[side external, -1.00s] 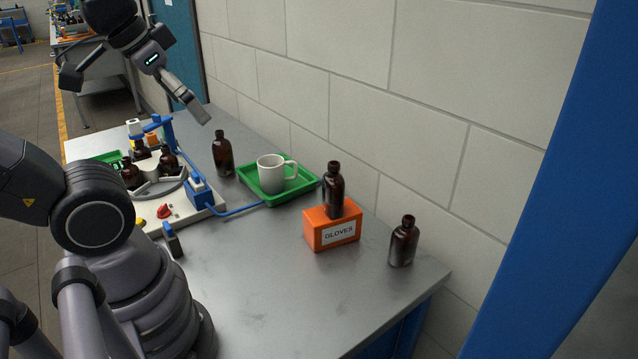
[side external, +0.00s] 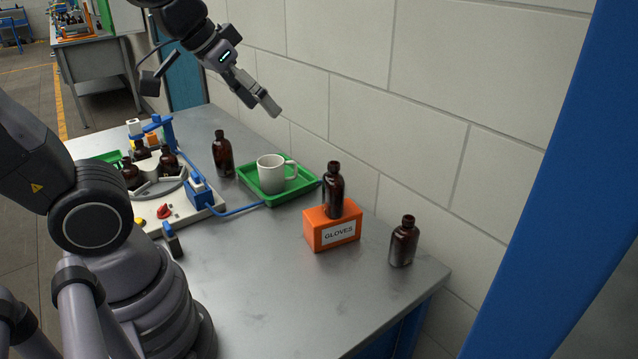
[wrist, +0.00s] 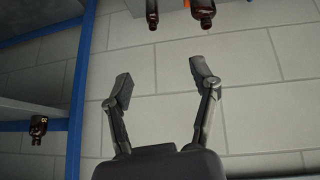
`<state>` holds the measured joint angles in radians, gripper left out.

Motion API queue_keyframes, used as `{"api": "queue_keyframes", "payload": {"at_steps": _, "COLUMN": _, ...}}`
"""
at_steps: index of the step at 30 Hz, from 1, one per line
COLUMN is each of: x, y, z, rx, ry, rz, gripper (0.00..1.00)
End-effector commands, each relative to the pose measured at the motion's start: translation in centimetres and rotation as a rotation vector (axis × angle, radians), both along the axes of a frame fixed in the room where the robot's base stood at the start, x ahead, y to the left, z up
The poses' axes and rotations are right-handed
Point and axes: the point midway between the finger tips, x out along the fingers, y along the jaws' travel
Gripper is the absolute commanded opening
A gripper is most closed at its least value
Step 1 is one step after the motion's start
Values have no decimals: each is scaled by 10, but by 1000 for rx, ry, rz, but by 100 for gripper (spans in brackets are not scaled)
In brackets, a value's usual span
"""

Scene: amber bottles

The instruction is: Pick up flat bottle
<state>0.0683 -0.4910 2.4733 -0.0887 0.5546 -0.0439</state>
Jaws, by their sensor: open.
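Three amber bottles stand apart from the machine: one left of the green tray (side external: 222,155), one on the orange gloves box (side external: 333,188), and one near the table's right end (side external: 403,243). I cannot tell for sure which is the flat bottle. My gripper (side external: 269,104) is in the air above and behind the mug, near the wall, away from every bottle. In the wrist view my gripper (wrist: 161,82) is open with nothing between its fingers. Two dark bottles show in part at the top edge there, and another bottle (wrist: 38,126) shows at the left.
The green tray (side external: 247,182) holds a white mug (side external: 270,174). The orange gloves box (side external: 320,236) stands on the grey table (side external: 280,295). A machine at left holds several more amber bottles. The block wall (side external: 420,70) runs behind. The table's front middle is clear.

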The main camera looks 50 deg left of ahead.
Motion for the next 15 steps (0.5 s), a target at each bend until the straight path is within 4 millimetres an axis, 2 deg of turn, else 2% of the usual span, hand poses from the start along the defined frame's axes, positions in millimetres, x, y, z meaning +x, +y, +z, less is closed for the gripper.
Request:
{"api": "queue_keyframes", "payload": {"at_steps": 1, "x": 28, "y": -10, "z": -10, "rx": -30, "ry": -14, "rz": 6, "gripper": 60}}
{"api": "queue_keyframes", "payload": {"at_steps": 6, "x": 111, "y": -39, "z": -43, "rx": -122, "ry": -129, "rz": 81, "gripper": 60}}
{"api": "queue_keyframes", "payload": {"at_steps": 8, "x": 136, "y": -47, "z": -60, "rx": -141, "ry": -168, "rz": 114, "gripper": 60}}
{"api": "queue_keyframes", "payload": {"at_steps": 12, "x": 183, "y": -63, "z": -106, "rx": -159, "ry": -269, "rz": 196, "gripper": 60}}
{"api": "queue_keyframes", "payload": {"at_steps": 15, "x": 206, "y": -70, "z": -143, "rx": -147, "ry": -348, "rz": 249, "gripper": 60}}
